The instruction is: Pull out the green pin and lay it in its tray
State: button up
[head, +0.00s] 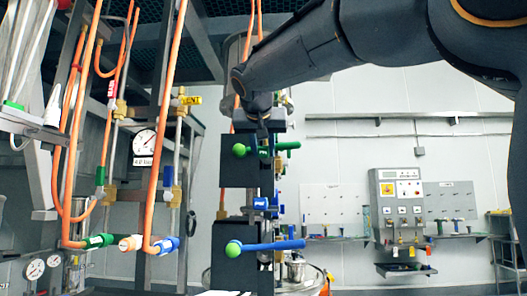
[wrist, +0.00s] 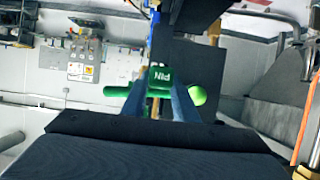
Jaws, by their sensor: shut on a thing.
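The green pin (head: 265,152) shows in the head view at the upper dark block of the sifter column, with a green bar on its right and a green ball on its left. In the wrist view the green tag of the pin (wrist: 160,77), lettered PIN, sits between the fingertips. My gripper (wrist: 161,92) is shut on it. In the head view my gripper (head: 263,138) reaches down to the pin from above. I cannot tell how deep the pin sits. I cannot make out which tray is the pin's.
A blue lever (head: 275,245) with a green ball is on the lower dark block (head: 232,272). Orange hoses (head: 76,130) and a gauge (head: 145,142) stand left. A grey control panel (head: 400,200) with a dark shelf below (head: 405,270) is on the right wall.

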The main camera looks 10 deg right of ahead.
jog(key=shift+s+a+b, duration=0.25)
jog(key=shift+s+b, duration=0.25)
jog(key=shift+s, duration=0.3)
jog(key=shift+s+a+b, duration=0.25)
jog(key=shift+s+b, duration=0.2)
jog(key=shift+s, duration=0.35)
jog(key=shift+s+a+b, duration=0.3)
jog(key=shift+s+b, duration=0.15)
jog(key=shift+s, duration=0.45)
jog(key=shift+s+a+b, duration=0.3)
jog(key=shift+s+b, duration=0.15)
jog(key=shift+s, duration=0.5)
jog(key=shift+s+a+b, duration=0.3)
jog(key=shift+s+b, duration=0.15)
jog(key=shift+s, duration=0.45)
jog(key=shift+r, duration=0.1)
